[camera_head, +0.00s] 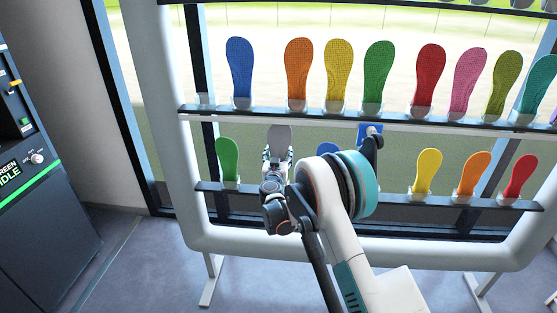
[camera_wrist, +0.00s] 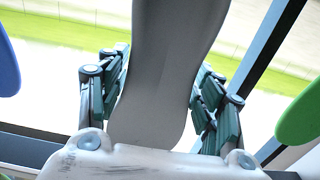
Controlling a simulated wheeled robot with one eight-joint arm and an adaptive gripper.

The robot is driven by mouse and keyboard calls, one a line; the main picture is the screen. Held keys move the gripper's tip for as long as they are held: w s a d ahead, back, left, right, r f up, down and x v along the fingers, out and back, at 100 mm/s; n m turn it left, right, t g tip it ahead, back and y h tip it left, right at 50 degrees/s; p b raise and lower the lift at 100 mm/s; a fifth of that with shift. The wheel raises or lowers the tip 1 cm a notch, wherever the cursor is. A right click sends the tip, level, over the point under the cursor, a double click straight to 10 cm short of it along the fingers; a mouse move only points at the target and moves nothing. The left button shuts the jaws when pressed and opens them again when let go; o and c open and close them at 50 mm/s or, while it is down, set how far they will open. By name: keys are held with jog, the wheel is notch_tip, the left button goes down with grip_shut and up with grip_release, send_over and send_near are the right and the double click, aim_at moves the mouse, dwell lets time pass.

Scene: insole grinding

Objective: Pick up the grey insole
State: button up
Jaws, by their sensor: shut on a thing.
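The grey insole (camera_head: 279,138) stands upright at the lower shelf of the rack, between a green insole and a blue one. In the wrist view the grey insole (camera_wrist: 160,75) fills the middle, running from the top edge down between the fingers. My gripper (camera_head: 277,157) is at its lower part, with one finger on each side. In the wrist view my gripper (camera_wrist: 160,92) has its green-padded fingers shut on the insole's two edges. The insole's base and its holder are hidden behind my gripper and wrist.
A green insole (camera_head: 228,160) stands just left and a blue insole (camera_head: 327,148) just right, partly behind my arm. The upper shelf (camera_head: 270,112) with several coloured insoles runs above. A dark machine (camera_head: 35,190) stands at the far left. The floor (camera_head: 130,270) before the rack is clear.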

jog(key=s+p, duration=0.4)
jog(key=s, duration=1.3)
jog(key=shift+s+a+f, duration=0.15)
jog(key=shift+s+a, duration=0.2)
